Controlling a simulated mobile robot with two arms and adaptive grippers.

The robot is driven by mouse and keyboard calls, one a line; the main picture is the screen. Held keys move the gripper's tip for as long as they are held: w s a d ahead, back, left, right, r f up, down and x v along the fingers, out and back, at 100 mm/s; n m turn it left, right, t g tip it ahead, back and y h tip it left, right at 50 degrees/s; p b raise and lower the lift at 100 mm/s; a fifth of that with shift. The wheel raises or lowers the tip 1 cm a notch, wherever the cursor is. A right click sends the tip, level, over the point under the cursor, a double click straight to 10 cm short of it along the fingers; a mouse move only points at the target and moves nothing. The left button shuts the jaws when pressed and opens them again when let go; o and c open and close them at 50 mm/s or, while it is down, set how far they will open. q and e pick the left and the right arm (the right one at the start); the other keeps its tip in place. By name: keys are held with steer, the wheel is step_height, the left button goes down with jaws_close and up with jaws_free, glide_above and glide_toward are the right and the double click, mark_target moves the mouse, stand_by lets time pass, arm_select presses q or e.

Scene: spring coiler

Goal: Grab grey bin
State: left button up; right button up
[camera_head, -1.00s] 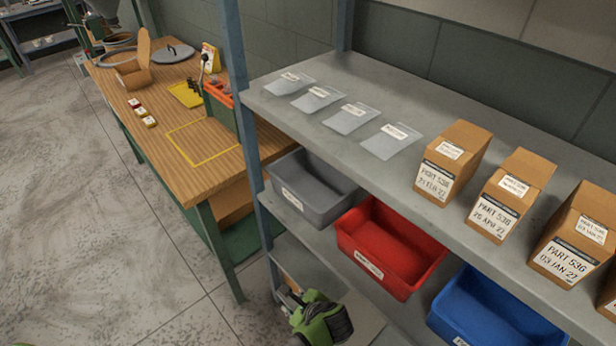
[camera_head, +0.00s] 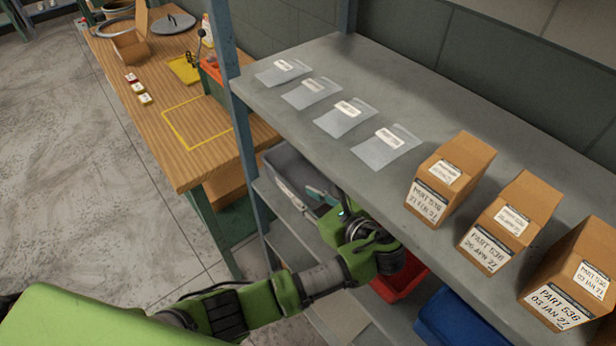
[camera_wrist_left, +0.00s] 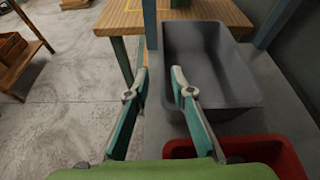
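The grey bin (camera_head: 291,172) sits on the shelf level below the grey top shelf, at its left end by the blue post. My left arm and hand cover part of it in the head view. In the left wrist view the grey bin (camera_wrist_left: 210,62) is empty and lies ahead and to the right. My left gripper (camera_wrist_left: 160,80) is open and empty, its fingers apart. The right finger overlaps the bin's near left edge in the picture; I cannot tell if they touch. In the head view the left gripper (camera_head: 331,199) is at the bin's front. My right gripper is not in view.
A red bin (camera_head: 402,282) and a blue bin (camera_head: 460,322) stand to the right on the same level. The top shelf (camera_head: 300,105) holds several clear bags and cardboard boxes. A blue post (camera_head: 243,145) and a wooden table (camera_head: 165,110) are left of the bin.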

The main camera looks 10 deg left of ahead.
mark_target(288, 184)
arm_select(q)
steer(key=p+x, duration=0.1)
steer(key=x, duration=0.5)
steer(key=shift+w, duration=0.3)
steer(key=p+x, duration=0.1)
steer(key=x, duration=0.2)
steer(key=shift+w, duration=0.1)
steer(key=shift+w+a+f, duration=0.1)
steer(key=shift+a+f, duration=0.1)
steer(key=shift+d, duration=0.1)
jaws_close()
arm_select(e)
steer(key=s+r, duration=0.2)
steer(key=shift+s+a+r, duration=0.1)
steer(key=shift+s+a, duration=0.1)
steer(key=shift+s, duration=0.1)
